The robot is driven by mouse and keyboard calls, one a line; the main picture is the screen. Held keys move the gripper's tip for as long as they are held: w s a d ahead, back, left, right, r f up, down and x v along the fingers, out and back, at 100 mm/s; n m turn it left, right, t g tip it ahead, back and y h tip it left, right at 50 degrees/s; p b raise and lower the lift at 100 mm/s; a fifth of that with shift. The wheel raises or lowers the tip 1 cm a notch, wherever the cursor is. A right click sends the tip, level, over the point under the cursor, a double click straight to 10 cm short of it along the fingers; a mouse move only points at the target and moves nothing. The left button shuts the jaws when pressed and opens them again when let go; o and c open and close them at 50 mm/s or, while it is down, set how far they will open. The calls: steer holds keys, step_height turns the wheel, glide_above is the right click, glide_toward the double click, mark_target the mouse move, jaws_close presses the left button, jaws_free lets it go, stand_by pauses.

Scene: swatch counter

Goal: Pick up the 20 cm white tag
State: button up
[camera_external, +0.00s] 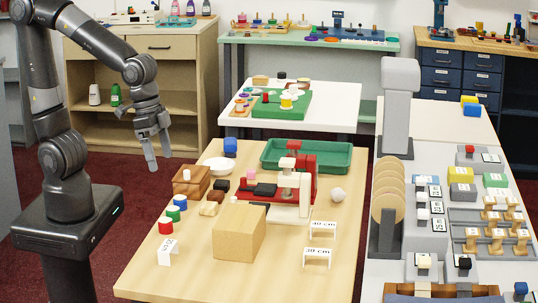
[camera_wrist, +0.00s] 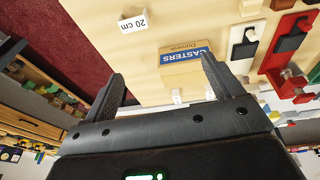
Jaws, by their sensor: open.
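The 20 cm white tag (camera_external: 168,251) stands at the near-left corner of the wooden table in the external view. In the wrist view the tag (camera_wrist: 133,23) is at the upper left, with its "20 cm" print readable. My gripper (camera_external: 151,158) hangs beyond the table's left edge in the external view, well above and back from the tag. In the wrist view its two fingers (camera_wrist: 160,78) are spread apart with nothing held between them. The tag is apart from the fingers.
A cardboard box (camera_external: 238,232), labelled CASTERS in the wrist view (camera_wrist: 186,62), stands right of the tag. Two similar white tags (camera_external: 323,228) (camera_external: 317,256) stand farther right. Coloured cylinders (camera_external: 166,226) stand just behind the tag. A red and white press (camera_external: 290,192) stands mid-table.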

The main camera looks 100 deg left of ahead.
steer(key=w+d+f+g, duration=0.3)
steer(key=d+f, duration=0.5)
steer(key=f, duration=0.2)
glide_above(169, 245)
steer(key=shift+y, duration=0.4)
steer(key=f, duration=0.5)
steer(key=shift+d+f, duration=0.2)
steer(key=shift+f, duration=0.15)
steer(key=shift+a+f, duration=0.15)
steer(key=shift+f, duration=2.65)
steer(key=shift+c, duration=0.4)
steer(key=shift+w, duration=0.1)
steer(key=c, duration=1)
steer(key=shift+o, duration=0.2)
steer(key=shift+r, duration=0.1)
